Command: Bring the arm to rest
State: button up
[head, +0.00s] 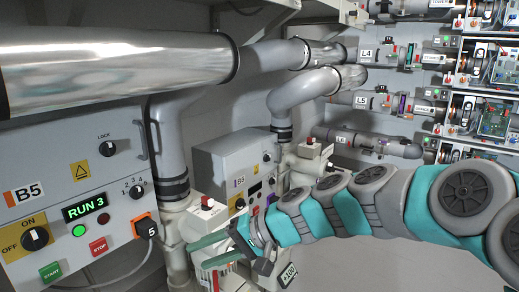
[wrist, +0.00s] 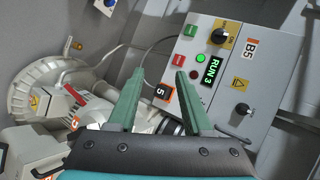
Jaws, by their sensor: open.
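My arm (head: 345,205) reaches from the right edge across the lower part of the head view. My gripper (head: 196,255) is at its left end, low in front of the pipework and to the right of the B5 control box (head: 65,190). In the wrist view, my gripper (wrist: 160,73) shows two green fingers spread apart with nothing held between them. The B5 box (wrist: 225,85) lies beyond the fingertips there, its display reading RUN 3 and its green light lit. Whether the fingers touch anything cannot be told.
The B6 box (head: 235,165) and a grey bent pipe (head: 290,100) are behind. Open floor shows lower right.

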jog(key=s+d+f+n+g+h+b, duration=0.2)
jog(key=s+d+f+h, duration=0.3)
jog(key=s+d+f, duration=0.45)
jog(key=s+d+f+m+h+b, duration=0.1)
jog(key=s+d+f+h, duration=0.25)
jog(key=s+d, duration=0.45)
jog(key=s+d+f+m+h, duration=0.1)
jog(key=s+d+f+h, duration=0.25)
jog(key=s+d, duration=0.45)
notch_tip(320, 180, up, 15)
jog(key=p, duration=1.4)
jog(key=shift+w+g, duration=0.4)
jog(key=shift+d+f, duration=0.1)
jog(key=shift+c, duration=0.3)
